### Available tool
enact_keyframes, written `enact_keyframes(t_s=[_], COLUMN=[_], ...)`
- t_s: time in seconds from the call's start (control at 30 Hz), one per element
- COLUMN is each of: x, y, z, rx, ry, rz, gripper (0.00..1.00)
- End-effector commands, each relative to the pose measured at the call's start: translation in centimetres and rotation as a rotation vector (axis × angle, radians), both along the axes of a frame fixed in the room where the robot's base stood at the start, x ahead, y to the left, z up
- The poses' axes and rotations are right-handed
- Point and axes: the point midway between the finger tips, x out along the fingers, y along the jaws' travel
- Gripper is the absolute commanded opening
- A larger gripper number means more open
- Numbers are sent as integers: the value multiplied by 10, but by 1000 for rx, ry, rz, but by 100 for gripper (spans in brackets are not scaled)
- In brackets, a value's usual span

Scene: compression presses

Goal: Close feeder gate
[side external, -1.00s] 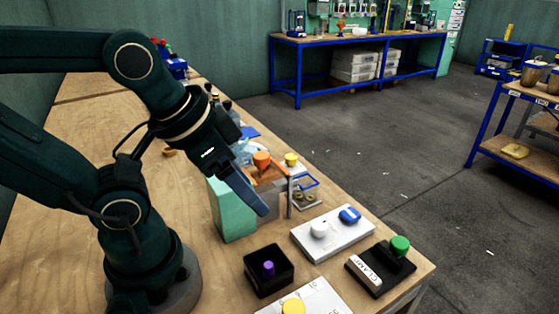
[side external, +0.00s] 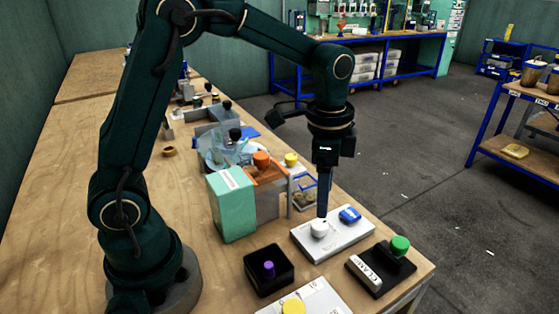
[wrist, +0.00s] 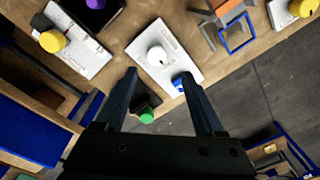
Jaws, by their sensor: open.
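No part is readably labelled as the feeder gate, so I cannot tell which it is. My gripper (side external: 323,214) points straight down over a white panel (side external: 347,241) with a white round knob (side external: 319,229) and a blue block (side external: 350,215). In the wrist view the open fingers (wrist: 158,74) spread with empty space between them. The white knob (wrist: 157,55) lies just beyond the tips, and the blue block (wrist: 179,80) is close to the right finger. I cannot tell if the fingers touch anything. A grey stand with an orange top (side external: 265,170) is left of my gripper.
A black box with a purple knob (side external: 268,268), a yellow-knobbed panel (side external: 294,306) and a black clamp unit with a green knob (side external: 399,245) sit nearer. The table's right edge is close.

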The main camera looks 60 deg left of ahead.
Motion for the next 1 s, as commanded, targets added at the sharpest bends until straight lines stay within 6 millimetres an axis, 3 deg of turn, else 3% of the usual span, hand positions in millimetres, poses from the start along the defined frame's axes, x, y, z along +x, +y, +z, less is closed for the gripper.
enact_keyframes(t_s=[0.5,0.87,1.0], x=[-4,-4,-4], y=[-1,-1,-1], z=[-59,-66,-66], rx=[1,1,1], ry=[53,49,49], rz=[1,1,1], gripper=[71,71,21])
